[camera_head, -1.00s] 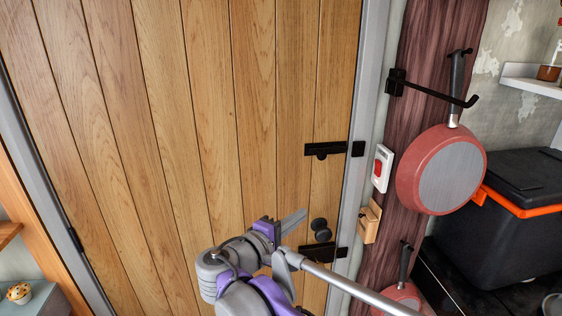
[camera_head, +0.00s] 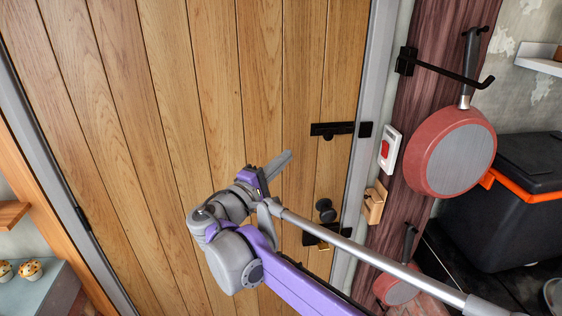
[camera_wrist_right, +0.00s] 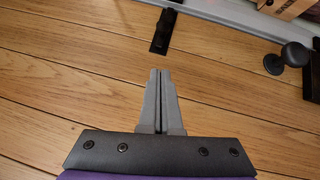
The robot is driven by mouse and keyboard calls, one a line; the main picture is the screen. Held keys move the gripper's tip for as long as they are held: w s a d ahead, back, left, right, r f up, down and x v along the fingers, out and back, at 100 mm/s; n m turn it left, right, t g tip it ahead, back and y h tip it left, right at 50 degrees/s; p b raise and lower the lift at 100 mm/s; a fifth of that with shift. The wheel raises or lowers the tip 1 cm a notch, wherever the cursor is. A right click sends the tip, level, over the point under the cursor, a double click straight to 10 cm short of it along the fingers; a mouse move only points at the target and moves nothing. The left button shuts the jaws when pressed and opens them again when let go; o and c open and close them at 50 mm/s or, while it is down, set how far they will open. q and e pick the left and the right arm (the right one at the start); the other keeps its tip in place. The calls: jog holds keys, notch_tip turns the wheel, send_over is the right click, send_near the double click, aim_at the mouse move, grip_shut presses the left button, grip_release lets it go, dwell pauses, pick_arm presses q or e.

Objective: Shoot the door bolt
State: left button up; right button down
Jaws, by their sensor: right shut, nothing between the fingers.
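The black door bolt (camera_head: 332,129) is mounted level on the wooden plank door (camera_head: 215,110), near its right edge, with a small knob below its bar. Its black keeper (camera_head: 365,129) is on the grey frame, with a narrow gap between them. My right gripper (camera_head: 289,155) is shut and empty, left of and a little below the bolt. In the right wrist view the shut fingers (camera_wrist_right: 160,72) point toward the bolt (camera_wrist_right: 163,31), apart from it. My left gripper is not in view.
A round black door knob (camera_head: 325,210) sits below the bolt, above a black latch plate (camera_head: 328,234). Right of the frame are a red-button switch (camera_head: 386,150), a wooden block (camera_head: 374,204), a hanging red pan (camera_head: 420,165) and a black bin (camera_head: 510,220).

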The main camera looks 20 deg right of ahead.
aim_at(330, 139)
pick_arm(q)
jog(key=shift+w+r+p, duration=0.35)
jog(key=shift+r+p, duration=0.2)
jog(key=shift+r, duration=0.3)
pick_arm(e)
jog(key=d, duration=0.3)
jog(key=w+d+r, duration=0.1)
jog(key=d, duration=0.2)
jog(key=w+d, duration=0.1)
jog(key=d, duration=0.1)
jog(key=shift+w+d+r, duration=0.1)
jog(key=shift+d+r, duration=0.2)
jog(key=shift+d, duration=0.1)
jog(key=d, duration=0.3)
jog(key=shift+s+d+p, duration=0.25)
jog(key=shift+s+p, duration=0.05)
jog(key=shift+s, duration=0.1)
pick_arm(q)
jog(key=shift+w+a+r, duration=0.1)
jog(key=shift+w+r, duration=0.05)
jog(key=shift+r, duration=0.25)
pick_arm(e)
jog(key=shift+a, duration=0.1)
